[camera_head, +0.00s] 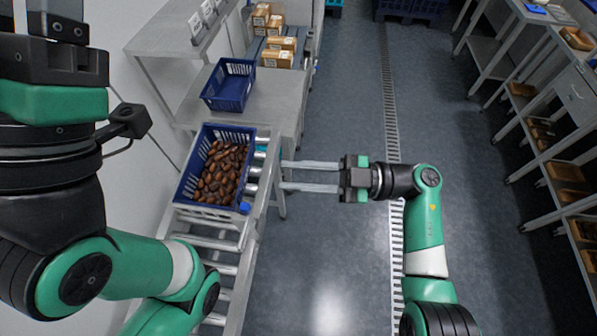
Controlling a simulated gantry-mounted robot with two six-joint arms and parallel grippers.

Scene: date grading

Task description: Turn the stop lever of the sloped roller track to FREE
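The sloped roller track (215,243) runs down the left half of the head view. A blue crate (178,196) full of brown dates (222,172) sits on its rollers. A small bright blue piece (245,207) shows at the track's right rail beside the crate's near corner; it may be the stop lever, but its setting cannot be read. My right gripper (281,175) is open and empty, its two long fingers pointing left with their tips close to the track's right side. My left gripper (57,30) is close to the camera at top left; its fingers cannot be made out.
An empty blue crate (230,84) stands on the steel table (270,100) beyond the track. Cartons (278,52) stand behind it. Steel shelves (565,95) with brown trays line the right side. The floor (340,255) right of the track is clear apart from my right arm above it.

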